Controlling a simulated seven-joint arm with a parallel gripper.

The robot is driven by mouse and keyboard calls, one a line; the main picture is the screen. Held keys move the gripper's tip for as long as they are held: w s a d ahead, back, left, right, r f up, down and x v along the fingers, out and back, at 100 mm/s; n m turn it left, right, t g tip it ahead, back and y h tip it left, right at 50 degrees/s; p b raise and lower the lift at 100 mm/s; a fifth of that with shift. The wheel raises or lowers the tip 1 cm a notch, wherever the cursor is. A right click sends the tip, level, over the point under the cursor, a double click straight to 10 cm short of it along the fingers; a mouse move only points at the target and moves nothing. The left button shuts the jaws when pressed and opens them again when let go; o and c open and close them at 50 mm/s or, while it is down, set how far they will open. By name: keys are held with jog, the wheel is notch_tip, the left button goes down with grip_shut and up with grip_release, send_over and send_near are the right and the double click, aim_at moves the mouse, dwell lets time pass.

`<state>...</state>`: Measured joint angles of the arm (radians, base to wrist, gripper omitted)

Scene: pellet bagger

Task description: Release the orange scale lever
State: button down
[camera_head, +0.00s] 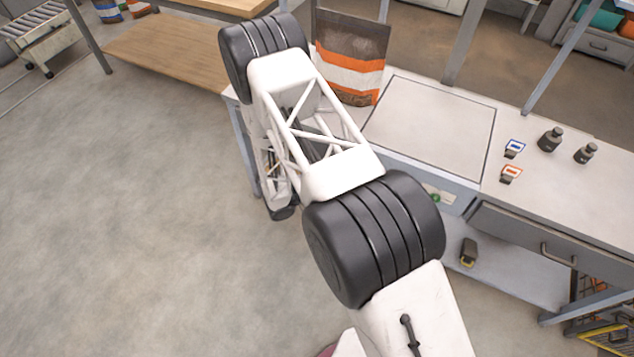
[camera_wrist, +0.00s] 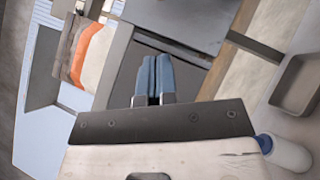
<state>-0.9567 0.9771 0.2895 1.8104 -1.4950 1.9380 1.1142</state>
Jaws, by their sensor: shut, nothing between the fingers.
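I cannot make out the orange scale lever in either view. The flat square scale plate (camera_head: 435,120) is set into the bench top, with a small green button (camera_head: 435,197) on the panel at its front. A brown bag (camera_head: 350,55) with orange and white bands stands upright at the plate's far left corner. It appears in the wrist view (camera_wrist: 92,50) at upper left. My gripper (camera_wrist: 152,62) shows in the wrist view with its blue-grey fingers together and empty, apart from the bag. In the head view my arm hides it and part of the bench's left end.
On the bench right of the plate are a blue-marked card (camera_head: 514,147), an orange-marked card (camera_head: 510,173) and two dark weights (camera_head: 550,139) (camera_head: 586,153). A drawer (camera_head: 550,245) is below. A dark and yellow object (camera_head: 468,252) lies on the lower shelf. The floor at left is clear.

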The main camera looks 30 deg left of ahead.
jog(key=w+d+r, duration=0.3)
jog(key=d+r, duration=0.1)
jog(key=d, duration=0.2)
jog(key=shift+w+d, duration=0.4)
jog(key=shift+d+r+m+g, duration=0.35)
jog(key=shift+m+g, duration=0.35)
jog(key=shift+m, duration=0.2)
jog(key=d+r+m+g+y, duration=0.3)
jog(key=d+m+g+y, duration=0.2)
jog(key=d, duration=0.6)
jog(key=shift+m+y, duration=0.4)
jog(key=shift+m, duration=0.7)
dwell(0.5)
jog(key=shift+d, duration=0.15)
dwell(0.3)
